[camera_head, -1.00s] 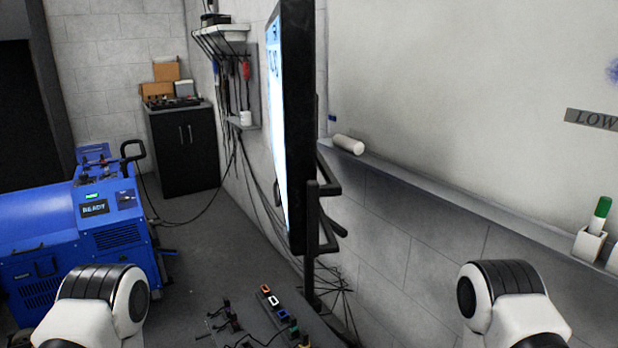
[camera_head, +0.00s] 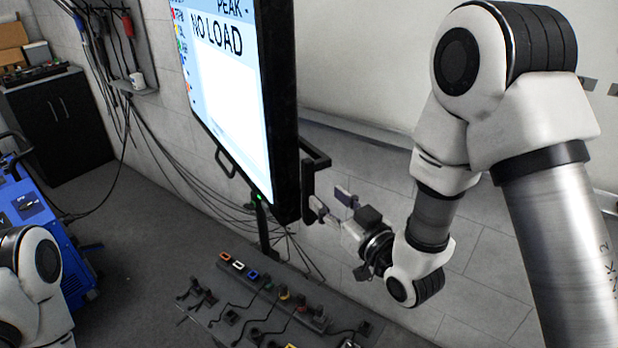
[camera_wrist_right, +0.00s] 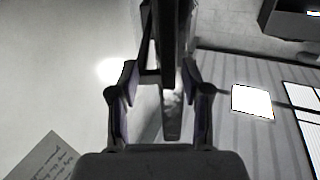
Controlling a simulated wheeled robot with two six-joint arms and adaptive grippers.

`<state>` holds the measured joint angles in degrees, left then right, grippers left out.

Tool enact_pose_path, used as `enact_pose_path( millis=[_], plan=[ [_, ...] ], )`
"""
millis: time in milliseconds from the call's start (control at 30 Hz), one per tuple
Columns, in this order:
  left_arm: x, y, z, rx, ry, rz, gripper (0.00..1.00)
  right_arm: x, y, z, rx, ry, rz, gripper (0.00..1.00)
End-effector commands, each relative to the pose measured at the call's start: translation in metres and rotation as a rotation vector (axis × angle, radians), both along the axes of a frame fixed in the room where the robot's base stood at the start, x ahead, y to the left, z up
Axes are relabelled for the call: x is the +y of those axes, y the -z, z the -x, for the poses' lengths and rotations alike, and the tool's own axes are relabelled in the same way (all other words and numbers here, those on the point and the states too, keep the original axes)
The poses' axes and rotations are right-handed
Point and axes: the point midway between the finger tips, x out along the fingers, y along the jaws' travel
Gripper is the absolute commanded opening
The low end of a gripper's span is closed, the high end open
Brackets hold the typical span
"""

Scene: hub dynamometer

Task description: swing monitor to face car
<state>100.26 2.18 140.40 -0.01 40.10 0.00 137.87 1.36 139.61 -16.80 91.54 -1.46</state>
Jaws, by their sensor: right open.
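The monitor (camera_head: 235,75) hangs in the middle of the head view, its lit screen reading "NO LOAD" and turned toward the left. A black handle bar (camera_head: 318,160) stands out from its right edge. My right gripper (camera_head: 331,202) is open at the lower end of this handle. In the right wrist view, my right gripper (camera_wrist_right: 162,92) has its two fingers apart, with a dark bar (camera_wrist_right: 171,110) running between them. I cannot tell whether a finger touches it. My left arm shows at the lower left, but its gripper is out of view. No car is visible.
A low bench (camera_head: 275,300) with several cables and connectors lies below the monitor. A blue machine (camera_head: 55,225) and a black cabinet (camera_head: 60,125) stand at the left. The wall is close behind the handle; loose cables (camera_head: 190,170) hang along it.

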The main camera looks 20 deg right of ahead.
Motion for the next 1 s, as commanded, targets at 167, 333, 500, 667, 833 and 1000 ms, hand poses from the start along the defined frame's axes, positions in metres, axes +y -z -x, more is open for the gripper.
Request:
enact_pose_path(
  millis=[167, 333, 500, 667, 833, 1000],
  plan=[
    [0.000, -0.017, 0.000, -0.001, -0.002, 0.000, 0.49, 0.012, -0.004, -0.034, -0.002, -0.004, 0.004, 0.48],
    [0.000, -0.023, 0.000, -0.001, -0.002, 0.000, 0.49, 0.016, -0.001, -0.054, 0.001, -0.002, 0.002, 0.48],
    [0.000, -0.022, 0.000, -0.001, -0.002, 0.000, 0.49, 0.017, 0.001, -0.057, 0.003, -0.001, 0.001, 0.48],
    [0.000, -0.022, 0.000, -0.001, -0.002, 0.000, 0.49, 0.017, 0.001, -0.056, 0.002, -0.002, 0.001, 0.20],
    [0.000, -0.022, 0.000, -0.001, -0.002, 0.000, 0.49, 0.017, 0.000, -0.056, 0.002, -0.002, 0.002, 0.00],
    [0.000, -0.022, 0.000, -0.001, -0.002, 0.000, 0.49, 0.014, 0.000, -0.058, 0.003, -0.007, -0.002, 0.00]
  ],
)
